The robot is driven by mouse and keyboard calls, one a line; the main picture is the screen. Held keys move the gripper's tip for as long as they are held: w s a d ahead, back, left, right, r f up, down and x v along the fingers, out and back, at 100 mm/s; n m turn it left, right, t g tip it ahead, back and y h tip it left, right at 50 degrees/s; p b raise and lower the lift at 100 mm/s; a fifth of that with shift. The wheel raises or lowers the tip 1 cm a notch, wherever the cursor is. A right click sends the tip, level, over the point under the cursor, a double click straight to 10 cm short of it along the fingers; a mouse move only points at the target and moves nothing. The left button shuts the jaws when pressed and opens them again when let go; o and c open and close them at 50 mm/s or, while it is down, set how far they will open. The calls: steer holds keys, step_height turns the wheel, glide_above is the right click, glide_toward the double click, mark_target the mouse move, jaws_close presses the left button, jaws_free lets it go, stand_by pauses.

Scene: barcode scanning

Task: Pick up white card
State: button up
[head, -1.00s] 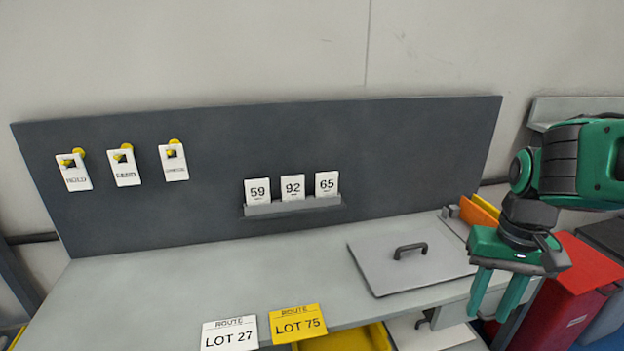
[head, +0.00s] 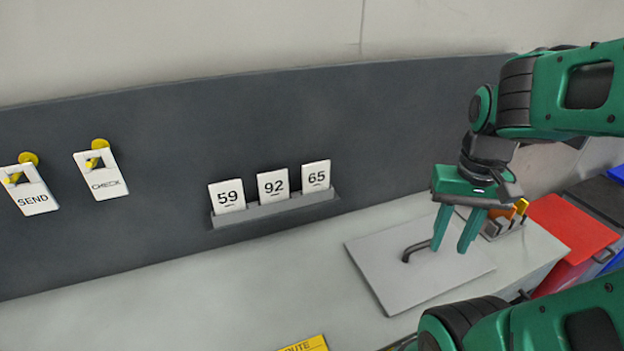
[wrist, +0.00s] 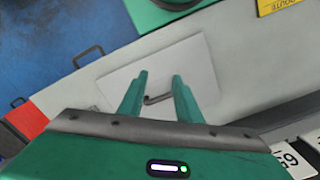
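Three white cards stand upright in a grey rack on the dark back panel in the head view: card 59 (head: 228,195), card 92 (head: 272,187) and card 65 (head: 316,176). The grey rack (head: 275,209) covers their lower edges. My gripper (head: 452,246) is to the right of the cards, above a grey lid on the bench. Its two fingers point down, stand apart and hold nothing. In the wrist view the fingertips of my gripper (wrist: 158,78) show a gap with nothing between them. A white card (wrist: 286,157) shows partly at the lower right there.
The grey lid (head: 380,268) with a dark handle (head: 415,250) lies below the gripper. White hang tags SEND (head: 37,200) and CHECK (head: 103,184) hang on yellow pegs at left. A red bin (head: 568,232) stands at right. The bench before the rack is clear.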

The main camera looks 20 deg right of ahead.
steer(key=o, duration=0.9)
steer(key=shift+s+r, duration=0.1)
steer(key=shift+r, duration=0.5)
steer(key=shift+o, duration=0.8)
steer(key=shift+w+a+r+n, duration=0.25)
steer(key=shift+w+r+n, duration=0.15)
steer(key=shift+w+r, duration=0.45)
step_height(320, 180, up, 12)
steer(key=n+t, duration=0.2)
steer(key=n, duration=0.4)
glide_above(316, 163)
steer(key=f, duration=0.3)
steer(key=shift+s+a+f, duration=0.1)
steer(key=shift+a+f, duration=0.1)
steer(key=shift+f, duration=0.2)
steer(key=shift+d+f, duration=0.15)
steer(key=shift+f, duration=1.45)
steer(key=shift+d+f, duration=0.1)
steer(key=shift+f, duration=1.45)
